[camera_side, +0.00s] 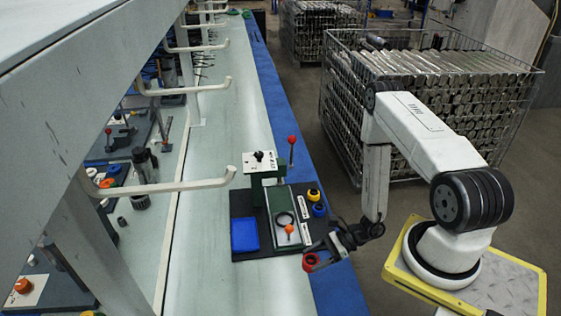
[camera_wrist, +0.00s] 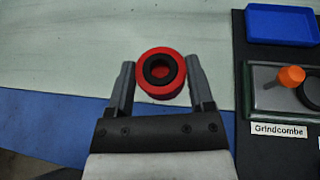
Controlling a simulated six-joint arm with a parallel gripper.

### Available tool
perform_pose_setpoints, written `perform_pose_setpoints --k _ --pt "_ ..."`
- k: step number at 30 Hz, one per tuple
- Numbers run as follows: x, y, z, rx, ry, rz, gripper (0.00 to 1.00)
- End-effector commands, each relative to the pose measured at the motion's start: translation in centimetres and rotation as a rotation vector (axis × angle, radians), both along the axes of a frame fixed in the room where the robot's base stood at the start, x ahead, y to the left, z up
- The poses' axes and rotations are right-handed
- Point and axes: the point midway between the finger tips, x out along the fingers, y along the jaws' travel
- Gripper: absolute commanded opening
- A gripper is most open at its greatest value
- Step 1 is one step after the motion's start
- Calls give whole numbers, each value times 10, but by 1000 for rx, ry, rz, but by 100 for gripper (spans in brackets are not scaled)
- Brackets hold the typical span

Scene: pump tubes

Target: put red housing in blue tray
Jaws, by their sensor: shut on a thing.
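The red housing (camera_wrist: 160,88) is a round red ring with a black inner ring. It sits between the two fingers of my gripper (camera_wrist: 160,85) in the wrist view, and the gripper is shut on it. In the side view the red housing (camera_side: 311,262) is at the tip of my gripper (camera_side: 318,255), near the bench's edge by the blue strip. The blue tray (camera_side: 245,235) lies on the black board to the left of my gripper. In the wrist view the blue tray (camera_wrist: 282,24) is at the upper right and its visible floor is empty.
The black board (camera_wrist: 246,110) also carries a green fixture with an orange knob (camera_wrist: 291,76). In the side view a red-knobbed lever (camera_side: 291,140) and yellow and blue round parts (camera_side: 318,209) stand nearby. A white hook arm (camera_side: 190,184) reaches out above the bench. The bench left of the board is clear.

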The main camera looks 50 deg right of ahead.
Motion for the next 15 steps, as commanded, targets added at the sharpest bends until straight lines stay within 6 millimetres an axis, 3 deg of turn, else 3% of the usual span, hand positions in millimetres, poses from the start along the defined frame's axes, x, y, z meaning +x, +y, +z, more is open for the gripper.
perform_pose_setpoints --k 6,15 --pt "-19 1 9 0 0 -1 0" --pt "-25 2 12 1 -1 1 0"
